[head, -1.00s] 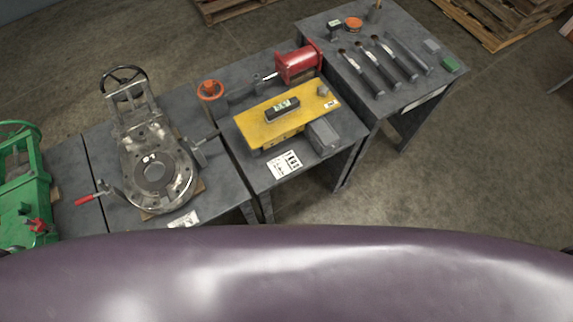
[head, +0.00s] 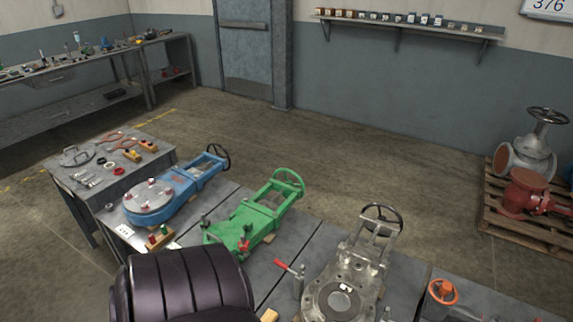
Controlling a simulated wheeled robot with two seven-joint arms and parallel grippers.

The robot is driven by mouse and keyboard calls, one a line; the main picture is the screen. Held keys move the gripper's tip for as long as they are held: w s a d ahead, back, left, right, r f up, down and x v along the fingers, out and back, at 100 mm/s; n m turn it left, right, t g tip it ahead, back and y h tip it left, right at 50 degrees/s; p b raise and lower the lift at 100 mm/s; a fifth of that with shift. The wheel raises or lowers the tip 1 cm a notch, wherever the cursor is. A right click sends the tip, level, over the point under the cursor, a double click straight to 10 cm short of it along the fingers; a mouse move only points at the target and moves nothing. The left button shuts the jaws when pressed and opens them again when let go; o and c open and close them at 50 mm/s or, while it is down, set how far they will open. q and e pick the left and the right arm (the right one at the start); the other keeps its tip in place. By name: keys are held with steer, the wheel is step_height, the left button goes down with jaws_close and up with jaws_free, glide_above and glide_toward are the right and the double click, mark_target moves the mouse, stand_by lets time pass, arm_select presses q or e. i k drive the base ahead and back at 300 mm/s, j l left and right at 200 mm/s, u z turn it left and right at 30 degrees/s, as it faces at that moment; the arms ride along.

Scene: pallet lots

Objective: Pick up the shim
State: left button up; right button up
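I cannot make out a shim for certain in the head view. Small yellow blocks (head: 133,156) lie on the left table among hand tools. A wooden block with red and green tops (head: 159,238) sits in front of the blue gate valve (head: 180,190). A small tan block (head: 269,315) shows at the bottom edge, beside a dark rounded shape that hides part of the bench. Neither of my grippers is in view.
A green valve (head: 250,222) and a bare metal valve (head: 345,285) with a red-handled clamp (head: 284,266) stand on the bench (head: 285,243). A pallet (head: 520,228) holds valves at right. Open floor (head: 290,150) lies behind the bench.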

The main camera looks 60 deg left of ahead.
mark_target(77, 175)
steer(key=j+u, duration=0.1)
steer(key=u, duration=0.75)
steer(key=j+u, duration=0.15)
steer(key=u, duration=0.25)
steer(key=j+u, duration=0.1)
steer(key=u, duration=0.35)
steer(key=i+j+u, duration=0.25)
steer(key=j+u, duration=0.15)
steer(key=j, duration=0.2)
steer(key=i+j+u, duration=0.85)
steer(key=i+j, duration=0.65)
steer(key=i+z, duration=0.1)
steer(key=z, duration=0.25)
steer(key=i+j+z, duration=0.1)
steer(key=j+z, duration=0.3)
steer(key=i+j+z, duration=0.1)
steer(key=j+z, duration=0.55)
steer(key=z, duration=0.2)
